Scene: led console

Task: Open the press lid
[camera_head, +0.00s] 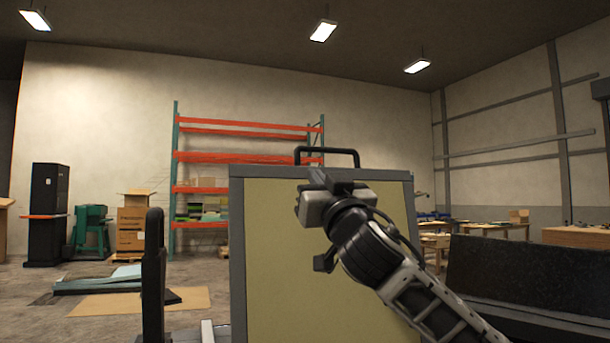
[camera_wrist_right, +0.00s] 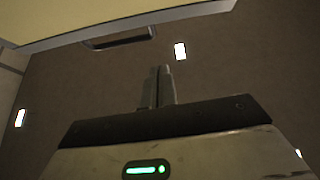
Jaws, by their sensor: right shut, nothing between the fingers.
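The press lid (camera_head: 300,260) stands upright in the middle of the head view, a pale yellow panel in a grey frame. Its black bar handle (camera_head: 328,151) sits on the top edge. In the right wrist view the lid (camera_wrist_right: 75,22) crosses the top, with the dark handle (camera_wrist_right: 120,40) beyond its edge. My right gripper (camera_head: 317,176) is in front of the lid's upper part, just below the handle. Its fingers (camera_wrist_right: 158,75) are together, with nothing between them, and apart from the handle. Whether it touches the lid I cannot tell. My left gripper is out of view.
A dark upright post (camera_head: 153,280) stands left of the lid. A black slanted panel (camera_head: 530,285) is at the right. Shelving (camera_head: 243,157), boxes (camera_head: 133,220) and work tables (camera_head: 490,228) are far behind. The space above the lid is clear.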

